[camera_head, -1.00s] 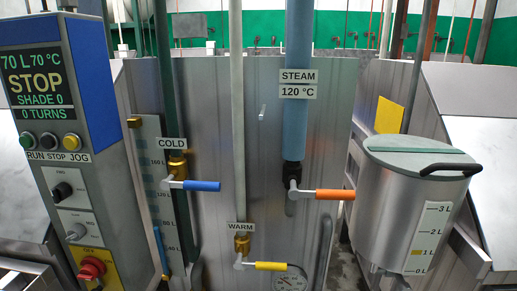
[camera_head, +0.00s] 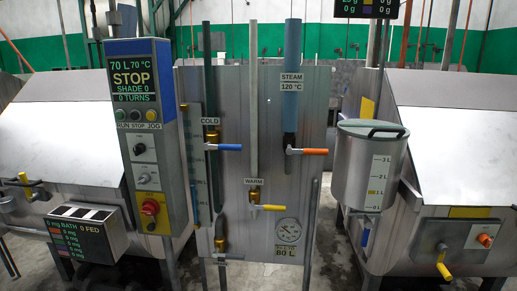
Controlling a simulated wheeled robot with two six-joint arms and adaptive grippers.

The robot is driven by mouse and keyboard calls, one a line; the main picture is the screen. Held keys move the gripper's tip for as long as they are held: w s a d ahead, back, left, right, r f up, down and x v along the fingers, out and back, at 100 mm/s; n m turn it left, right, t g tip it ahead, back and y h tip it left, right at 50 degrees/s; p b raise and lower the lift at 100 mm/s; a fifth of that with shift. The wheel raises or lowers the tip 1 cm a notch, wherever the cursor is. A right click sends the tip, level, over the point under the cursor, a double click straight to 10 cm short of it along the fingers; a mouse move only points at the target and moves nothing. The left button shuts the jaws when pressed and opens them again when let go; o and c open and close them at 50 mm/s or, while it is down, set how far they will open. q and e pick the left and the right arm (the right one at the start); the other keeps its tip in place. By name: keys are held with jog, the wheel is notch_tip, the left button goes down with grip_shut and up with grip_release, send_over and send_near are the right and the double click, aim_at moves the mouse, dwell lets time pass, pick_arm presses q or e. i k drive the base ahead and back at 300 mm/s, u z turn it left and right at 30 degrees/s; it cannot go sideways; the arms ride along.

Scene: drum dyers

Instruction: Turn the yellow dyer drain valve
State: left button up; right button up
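The right dyer (camera_head: 450,110) is a large metal drum housing with a yellow plate (camera_head: 469,212) on its front. Low on its front is a valve with a yellow handle (camera_head: 443,267). The left dyer (camera_head: 80,115) carries a brass-coloured valve (camera_head: 27,187) with a lever at the far left. The central panel has a WARM valve with a yellow lever (camera_head: 267,207), which is a different valve from those on the dyers. Neither of my grippers is in view.
A control box (camera_head: 145,130) reading STOP and a lower box (camera_head: 88,232) with a display stand left of the centre panel (camera_head: 285,170). A COLD valve has a blue lever (camera_head: 228,147). A STEAM valve has an orange lever (camera_head: 309,151). A metal tank (camera_head: 361,170) stands before the right dyer.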

aim_at(231, 256)
jog(key=u, duration=0.7)
jog(key=i, duration=1.65)
jog(key=z, duration=0.6)
